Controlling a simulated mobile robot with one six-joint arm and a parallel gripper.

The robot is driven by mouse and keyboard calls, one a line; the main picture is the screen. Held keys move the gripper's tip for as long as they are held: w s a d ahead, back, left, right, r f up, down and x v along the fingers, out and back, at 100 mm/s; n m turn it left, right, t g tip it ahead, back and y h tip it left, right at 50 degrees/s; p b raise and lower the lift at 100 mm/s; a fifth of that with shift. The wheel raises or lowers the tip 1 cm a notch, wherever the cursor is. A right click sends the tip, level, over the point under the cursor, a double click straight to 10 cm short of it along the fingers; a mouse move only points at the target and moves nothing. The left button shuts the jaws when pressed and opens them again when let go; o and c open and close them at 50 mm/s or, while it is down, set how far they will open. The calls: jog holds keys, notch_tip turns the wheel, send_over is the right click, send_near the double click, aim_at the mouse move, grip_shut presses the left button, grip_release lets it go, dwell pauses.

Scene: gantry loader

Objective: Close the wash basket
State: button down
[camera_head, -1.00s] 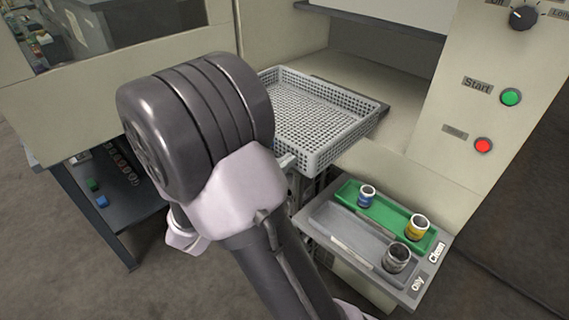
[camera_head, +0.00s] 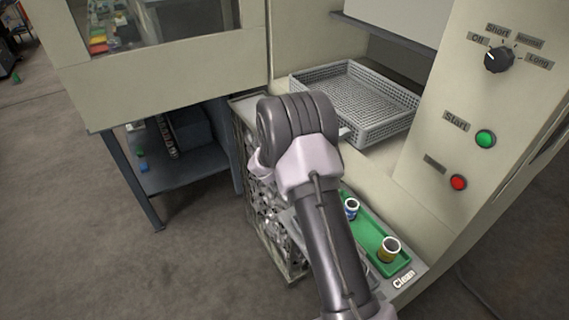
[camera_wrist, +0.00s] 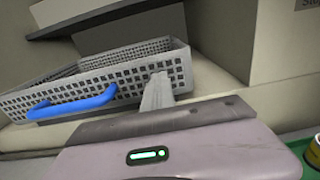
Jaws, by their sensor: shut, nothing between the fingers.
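The wash basket (camera_head: 385,131) is a grey mesh tray sitting on the ledge of the machine's opening. It looks empty. In the wrist view its front wall (camera_wrist: 100,88) carries a blue bar handle (camera_wrist: 72,104). My gripper (camera_wrist: 158,80) is shut and empty, with its fingers in front of the basket's front wall, to the right of the handle. I cannot tell whether the fingertips touch the wall. In the head view my wrist hides most of the gripper; a pale fingertip (camera_head: 345,132) shows just left of the basket's near corner.
A panel (camera_head: 420,17) is raised above the opening. The control face has a dial (camera_head: 499,60), a green button (camera_head: 485,139) and a red button (camera_head: 458,182). Below, a green tray (camera_head: 373,233) holds small cups. A wire crate (camera_head: 262,215) and dark table (camera_head: 180,172) stand left.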

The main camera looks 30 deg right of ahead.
jog(key=d, duration=0.5)
jog(key=w+d, duration=0.1)
jog(key=d, duration=0.2)
jog(key=shift+r, duration=0.15)
